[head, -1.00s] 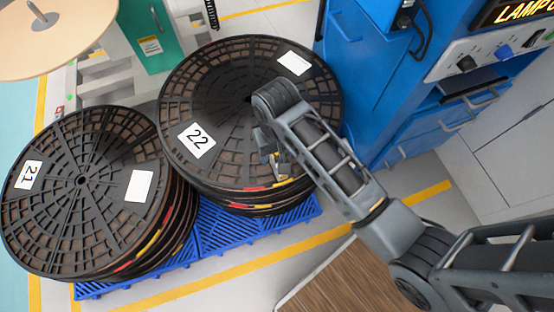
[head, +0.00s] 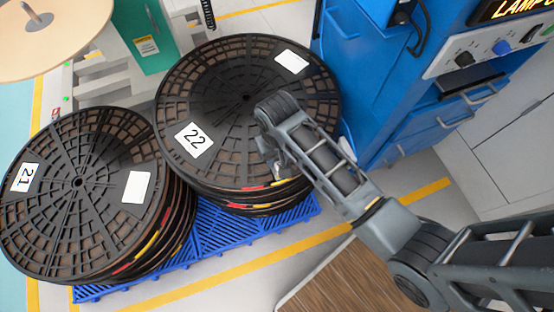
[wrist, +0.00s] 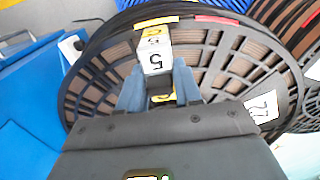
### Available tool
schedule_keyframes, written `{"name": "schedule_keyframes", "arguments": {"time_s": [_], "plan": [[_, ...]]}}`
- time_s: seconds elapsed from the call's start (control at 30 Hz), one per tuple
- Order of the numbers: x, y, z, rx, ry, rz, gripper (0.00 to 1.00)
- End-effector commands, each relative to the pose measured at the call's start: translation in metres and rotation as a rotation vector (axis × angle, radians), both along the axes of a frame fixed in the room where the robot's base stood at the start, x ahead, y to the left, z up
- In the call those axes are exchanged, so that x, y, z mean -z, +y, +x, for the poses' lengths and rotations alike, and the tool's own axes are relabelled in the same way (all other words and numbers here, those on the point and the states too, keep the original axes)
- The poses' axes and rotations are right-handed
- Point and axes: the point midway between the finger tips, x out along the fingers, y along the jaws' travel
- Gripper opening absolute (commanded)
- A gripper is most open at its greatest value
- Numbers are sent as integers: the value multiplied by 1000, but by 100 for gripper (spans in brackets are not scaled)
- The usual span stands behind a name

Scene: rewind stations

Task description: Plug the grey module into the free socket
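My gripper (wrist: 160,88) is shut on a small pale block (wrist: 155,52) in the wrist view. The block has a white face marked 5 and yellow parts, and sits between the two blue-grey fingers. It appears to be the grey module, though its sides are mostly hidden. In the head view my gripper (head: 279,163) is above the front part of the reel marked 22 (head: 225,85), its fingers largely hidden by the wrist. No free socket can be made out in either view.
A second reel stack marked 21 (head: 80,185) stands left, on a blue pallet (head: 215,230). A blue cabinet (head: 370,75) with a knob panel (head: 485,50) and lit sign (head: 515,10) stands right. A wooden top (head: 345,280) is at the front.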

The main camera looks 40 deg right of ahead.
Motion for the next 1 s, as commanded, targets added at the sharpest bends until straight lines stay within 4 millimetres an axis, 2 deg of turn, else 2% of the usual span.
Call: {"name": "schedule_keyframes", "arguments": {"time_s": [0.03, 0.33, 0.73, 0.87, 0.97, 1.0], "plan": [[0, 0, 0, 0, 0, 0, 27], [0, 0, 0, 0, 0, 0, 0], [-8, 0, 1, 0, -2, -1, 0], [-23, 0, 1, 0, -3, 0, 0], [-43, 0, 1, 0, -4, 0, 0], [-47, -5, -6, 4, -1, 0, 0]]}}
